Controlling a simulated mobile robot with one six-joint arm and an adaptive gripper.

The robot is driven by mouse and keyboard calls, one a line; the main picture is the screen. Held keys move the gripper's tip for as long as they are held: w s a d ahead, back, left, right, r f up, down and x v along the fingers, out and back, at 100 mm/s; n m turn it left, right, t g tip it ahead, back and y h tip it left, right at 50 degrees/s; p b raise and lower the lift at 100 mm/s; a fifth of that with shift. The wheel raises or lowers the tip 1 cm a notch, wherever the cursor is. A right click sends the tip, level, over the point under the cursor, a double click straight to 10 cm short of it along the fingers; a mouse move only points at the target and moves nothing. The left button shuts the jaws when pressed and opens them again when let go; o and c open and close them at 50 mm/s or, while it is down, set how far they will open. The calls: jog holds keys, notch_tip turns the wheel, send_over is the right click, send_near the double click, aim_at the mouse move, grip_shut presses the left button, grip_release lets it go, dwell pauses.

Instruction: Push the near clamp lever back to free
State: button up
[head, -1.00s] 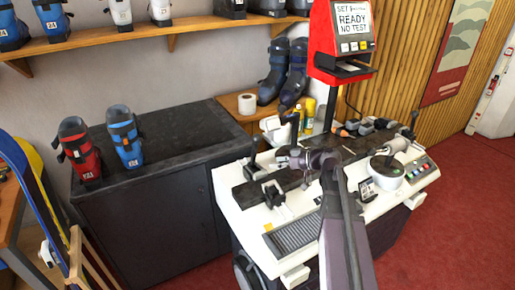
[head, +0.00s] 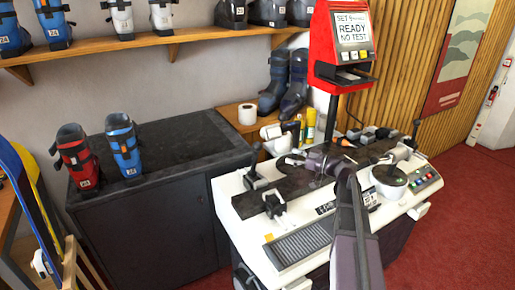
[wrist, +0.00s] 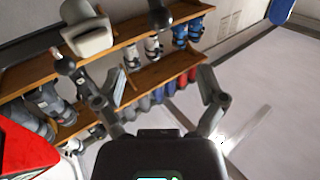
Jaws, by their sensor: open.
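The white workbench (head: 228,200) carries a dark rail with black clamp-like blocks; the nearer block (head: 275,204) sits on a white base beside the ribbed grey panel. Two pale cylindrical bodies with dark levers stand at the left back (head: 272,132) and at the right (head: 400,153). The right one's lever (head: 415,127) points up. I cannot tell which part is the near clamp lever. My gripper (head: 288,161) is over the rail, small and partly blurred into the arm. In the wrist view its fingers (wrist: 163,92) are spread, with nothing between them. A pale rounded body (wrist: 88,38) shows left of them.
A red display unit (head: 340,45) rises behind the bench. A round white pot (head: 388,180) and coloured buttons (head: 424,177) are at the right. Bottles (head: 310,125) stand at the back. A dark cabinet (head: 150,215) with two boots adjoins the left.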

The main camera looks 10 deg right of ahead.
aim_at(258, 147)
jog(key=x, duration=1.3)
jog(key=shift+w+a, duration=0.15)
grip_shut()
